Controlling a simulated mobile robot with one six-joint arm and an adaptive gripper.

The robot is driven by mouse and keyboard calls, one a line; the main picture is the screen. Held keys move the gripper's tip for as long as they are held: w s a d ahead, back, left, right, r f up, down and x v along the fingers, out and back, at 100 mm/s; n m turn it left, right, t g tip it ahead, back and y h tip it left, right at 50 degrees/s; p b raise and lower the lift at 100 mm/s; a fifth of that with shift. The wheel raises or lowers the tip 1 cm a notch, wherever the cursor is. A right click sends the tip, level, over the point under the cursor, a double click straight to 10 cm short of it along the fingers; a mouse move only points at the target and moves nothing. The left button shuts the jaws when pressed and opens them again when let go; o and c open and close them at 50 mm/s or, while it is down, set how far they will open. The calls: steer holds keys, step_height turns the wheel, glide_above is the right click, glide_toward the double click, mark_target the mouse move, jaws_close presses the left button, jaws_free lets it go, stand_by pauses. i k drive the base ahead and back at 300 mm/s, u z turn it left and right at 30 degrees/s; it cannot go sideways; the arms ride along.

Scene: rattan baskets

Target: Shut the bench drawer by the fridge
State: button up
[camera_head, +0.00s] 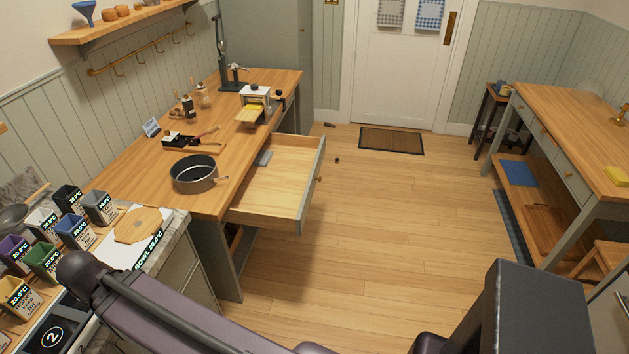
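The bench drawer (280,180) is pulled well out from the right side of the wooden bench (225,135). Its pale wooden inside is mostly bare, with a small grey item (264,157) near the back. The drawer front (311,186) faces right, with a small knob (319,179). A tall grey-green unit (265,45) stands beyond the bench's far end; I cannot tell whether it is the fridge. Dark purple links of my arm cross the bottom of the view. My gripper is not in view.
A black pan (194,174) sits on the bench above the drawer. The floor (390,230) right of the drawer is mostly clear. A second table (570,130) stands at the right. A doormat (391,141) lies before the white door (395,70).

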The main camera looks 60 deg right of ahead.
mark_target(278, 195)
steer(key=u, duration=0.15)
steer(key=k, duration=1.5)
steer(key=z, duration=1.6)
steer(key=i, duration=1.2)
